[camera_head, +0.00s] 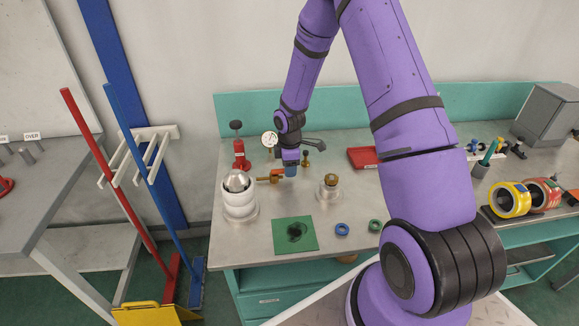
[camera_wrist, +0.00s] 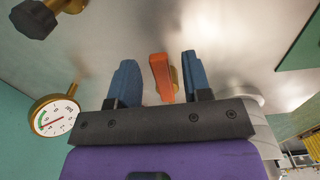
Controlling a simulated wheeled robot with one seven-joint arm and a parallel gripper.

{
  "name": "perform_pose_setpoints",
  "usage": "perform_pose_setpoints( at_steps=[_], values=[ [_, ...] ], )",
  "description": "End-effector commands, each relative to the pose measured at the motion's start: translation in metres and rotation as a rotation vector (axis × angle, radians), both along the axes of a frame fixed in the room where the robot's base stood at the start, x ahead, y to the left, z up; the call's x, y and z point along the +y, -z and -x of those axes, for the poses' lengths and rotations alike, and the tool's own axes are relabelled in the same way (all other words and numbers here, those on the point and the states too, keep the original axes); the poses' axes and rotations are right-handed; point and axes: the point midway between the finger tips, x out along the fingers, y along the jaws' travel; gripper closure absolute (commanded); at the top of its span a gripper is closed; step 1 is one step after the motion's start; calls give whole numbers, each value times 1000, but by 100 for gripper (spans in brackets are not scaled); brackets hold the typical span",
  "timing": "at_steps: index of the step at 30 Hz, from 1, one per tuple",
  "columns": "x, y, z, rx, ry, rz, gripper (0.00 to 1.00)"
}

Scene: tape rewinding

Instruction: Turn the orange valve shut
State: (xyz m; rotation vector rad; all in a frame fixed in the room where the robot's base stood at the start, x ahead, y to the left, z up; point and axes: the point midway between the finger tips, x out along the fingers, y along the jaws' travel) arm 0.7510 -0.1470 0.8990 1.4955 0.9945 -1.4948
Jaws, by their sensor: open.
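The orange valve handle (camera_wrist: 161,76) is between the two blue fingers of my open gripper (camera_wrist: 157,64) in the wrist view. Gaps show on both sides of it, with the smaller gap toward the right finger. A bit of brass shows behind the handle. In the head view, the orange and brass valve (camera_head: 273,177) lies just left of my gripper (camera_head: 290,171), beside the white cylinder (camera_head: 239,203). My fingers hide part of the valve there.
A round pressure gauge (camera_head: 269,140) stands close behind my gripper; it also shows in the wrist view (camera_wrist: 55,116). A red tool (camera_head: 240,157) stands left. A brass fitting (camera_head: 328,187) and green mat (camera_head: 294,234) are nearby.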

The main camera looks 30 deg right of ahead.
Motion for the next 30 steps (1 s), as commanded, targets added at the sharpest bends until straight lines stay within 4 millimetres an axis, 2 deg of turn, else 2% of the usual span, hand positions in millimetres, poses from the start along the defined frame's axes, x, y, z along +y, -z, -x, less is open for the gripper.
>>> perform_pose_setpoints(
  at_steps=[1,2,7,20,30],
  values=[
    [0,0,0,0,0,0,55],
    [0,0,0,0,0,0,60],
    [0,0,0,0,0,0,99],
    [1,0,4,1,62,1,100],
    [9,0,15,1,317,2,100]
  ],
)
